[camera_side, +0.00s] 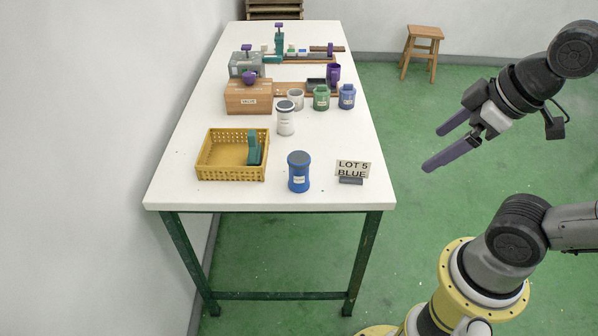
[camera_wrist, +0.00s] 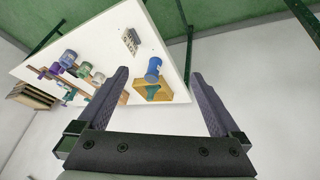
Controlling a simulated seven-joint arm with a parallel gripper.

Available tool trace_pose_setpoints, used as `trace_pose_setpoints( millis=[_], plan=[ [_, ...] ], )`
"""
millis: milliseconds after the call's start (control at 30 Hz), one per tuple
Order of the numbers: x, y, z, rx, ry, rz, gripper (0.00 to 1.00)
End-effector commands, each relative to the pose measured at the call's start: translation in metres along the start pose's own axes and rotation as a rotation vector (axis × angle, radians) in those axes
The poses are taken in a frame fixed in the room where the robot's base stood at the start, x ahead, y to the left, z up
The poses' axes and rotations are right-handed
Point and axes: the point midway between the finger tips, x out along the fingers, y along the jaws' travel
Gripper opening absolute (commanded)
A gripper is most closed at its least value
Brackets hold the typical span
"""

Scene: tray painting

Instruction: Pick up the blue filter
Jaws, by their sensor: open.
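A blue cylinder with a dark lid (camera_side: 299,174) stands upright near the front of the white table (camera_side: 225,196); it also shows in the wrist view (camera_wrist: 152,71). A smaller blue pot (camera_side: 347,97) stands farther back on the right. No part is labelled legibly as a filter, so I cannot tell which blue thing is the filter. My gripper (camera_side: 431,150) is open and empty, in the air right of the table, apart from everything. In the wrist view its fingers (camera_wrist: 159,73) are spread wide.
A sign reading "LOT 5 BLUE" (camera_side: 352,168) stands right of the cylinder. A yellow basket (camera_side: 224,174) holding a teal piece (camera_side: 254,148) is on the left. A stool (camera_side: 422,45) is beyond the table.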

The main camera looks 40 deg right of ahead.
Motion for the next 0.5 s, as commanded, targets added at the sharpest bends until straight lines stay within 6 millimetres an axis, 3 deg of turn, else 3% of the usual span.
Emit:
trace_pose_setpoints(
  millis=[100, 267, 367, 500],
  plan=[
    [-0.013, 0.009, -0.033, -0.270, 0.012, 0.005, 1.00],
    [-0.011, 0.024, -0.090, -0.659, -0.030, -0.026, 1.00],
    [0.003, 0.033, -0.128, -0.885, -0.065, -0.067, 1.00],
    [0.038, 0.042, -0.173, -1.141, -0.108, -0.138, 1.00]
  ],
)
